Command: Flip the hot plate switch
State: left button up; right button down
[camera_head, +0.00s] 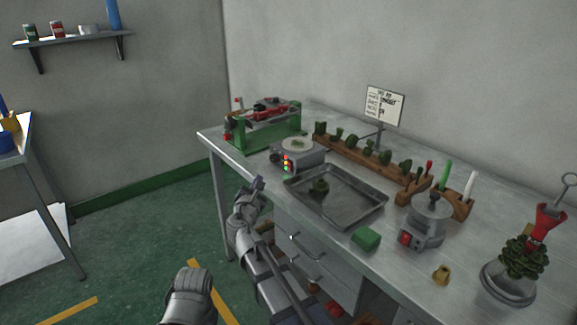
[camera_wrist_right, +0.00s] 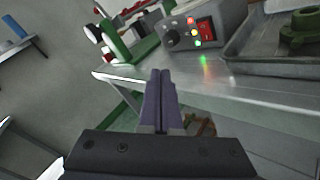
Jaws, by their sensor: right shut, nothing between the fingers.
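The hot plate (camera_head: 302,159) is a grey box with a round top, standing on the table behind the metal tray. Its front carries a red switch and small lit lamps in red, yellow and green. In the right wrist view the red switch (camera_wrist_right: 206,29) shows on the front panel, beside the lamps and a dark knob (camera_wrist_right: 172,38). My right gripper (camera_head: 258,183) is shut and empty, in front of the table edge and apart from the hot plate. Its closed fingers (camera_wrist_right: 159,75) point towards the table edge, below and left of the switch. My left gripper is not seen.
A metal tray (camera_head: 362,213) with a green piece in it lies right of the hot plate. A green-framed device (camera_head: 262,131) stands left of it. A grey pot with a red switch (camera_head: 428,215) stands further right. A green block (camera_head: 366,239) lies near the front edge.

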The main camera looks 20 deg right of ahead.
aim_at(289, 166)
jog(key=shift+w+d+r+p, duration=0.2)
jog(key=shift+w+d, duration=0.3)
jog(key=shift+d, duration=0.85)
jog(key=shift+w+d+r+p, duration=0.15)
jog(key=shift+w+d, duration=0.3)
jog(key=shift+d, duration=0.95)
jog(key=shift+w+d+r+p, duration=0.2)
jog(key=shift+w+d, duration=0.3)
jog(key=shift+d, duration=0.85)
jog(key=shift+w+d, duration=0.15)
jog(key=shift+d, duration=0.3)
jog(key=shift+w+d+r, duration=0.1)
jog(key=shift+d, duration=0.15)
jog(key=shift+a, duration=0.1)
jog(key=shift+s+a, duration=0.25)
jog(key=shift+a, duration=0.35)
